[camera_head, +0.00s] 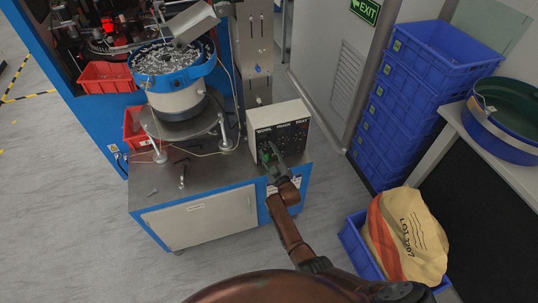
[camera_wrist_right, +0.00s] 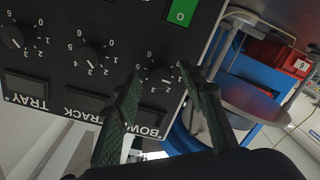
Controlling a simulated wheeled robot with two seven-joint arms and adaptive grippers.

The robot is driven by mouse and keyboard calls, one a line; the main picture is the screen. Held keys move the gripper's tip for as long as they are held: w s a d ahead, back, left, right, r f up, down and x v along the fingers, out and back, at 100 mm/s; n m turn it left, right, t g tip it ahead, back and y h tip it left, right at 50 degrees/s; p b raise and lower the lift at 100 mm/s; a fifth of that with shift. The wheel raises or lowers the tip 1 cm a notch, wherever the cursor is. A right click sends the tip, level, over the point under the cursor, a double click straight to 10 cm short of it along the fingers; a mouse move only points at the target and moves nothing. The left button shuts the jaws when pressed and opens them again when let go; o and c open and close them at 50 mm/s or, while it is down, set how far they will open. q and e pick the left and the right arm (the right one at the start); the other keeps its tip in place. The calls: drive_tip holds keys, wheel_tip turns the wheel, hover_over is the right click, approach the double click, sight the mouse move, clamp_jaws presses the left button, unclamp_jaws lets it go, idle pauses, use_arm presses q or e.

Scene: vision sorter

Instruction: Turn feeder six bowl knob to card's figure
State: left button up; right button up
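The control box (camera_head: 279,126) stands on the feeder's cabinet, with its dark panel facing me. In the right wrist view the panel is upside down, with three black knobs marked TRAY, TRACK and BOWL. The bowl knob (camera_wrist_right: 160,74) sits between the fingertips of my right gripper (camera_wrist_right: 162,78). The fingers are apart with gaps beside the knob; I cannot tell whether they touch it. Its exact setting is too small to read. In the head view my right gripper (camera_head: 269,155) is at the panel's lower left. My left gripper is not in view. I cannot make out a card.
The feeder bowl (camera_head: 172,78) full of small metal parts stands left of the box. A green switch (camera_wrist_right: 182,12) is close to the bowl knob. Red bins (camera_head: 107,77) hang at the blue machine. Stacked blue crates (camera_head: 408,95) and a sack (camera_head: 405,238) are right.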

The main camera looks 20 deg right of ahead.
drive_tip(key=s, duration=1.2)
drive_tip(key=shift+d+r, duration=0.15)
drive_tip(key=shift+d, duration=0.2)
drive_tip(key=s+d+f+m+g, duration=0.1)
drive_tip(key=s+f+g, duration=0.2)
drive_tip(key=s+f, duration=0.7)
drive_tip(key=s+d+f+m+g, duration=0.15)
drive_tip(key=s+f, duration=0.35)
drive_tip(key=f, duration=0.8)
drive_tip(key=s+d+f+m+g, duration=0.1)
drive_tip(key=s+f+g, duration=0.3)
drive_tip(key=s+f, duration=0.6)
drive_tip(key=s+d+f+m+g, duration=0.1)
drive_tip(key=s+f, duration=0.5)
drive_tip(key=s, duration=0.7)
drive_tip(key=s+d+f+g+h, duration=0.1)
drive_tip(key=s+d+f+g, duration=0.2)
drive_tip(key=s, duration=1)
drive_tip(key=s+d+f+m+g, duration=0.1)
drive_tip(key=s+f+g, duration=0.3)
drive_tip(key=s+f, duration=0.5)
drive_tip(key=s+d, duration=0.1)
drive_tip(key=s, duration=0.4)
drive_tip(key=shift+d+f+m, duration=0.15)
drive_tip(key=shift+f+m, duration=0.2)
drive_tip(key=shift+f, duration=0.05)
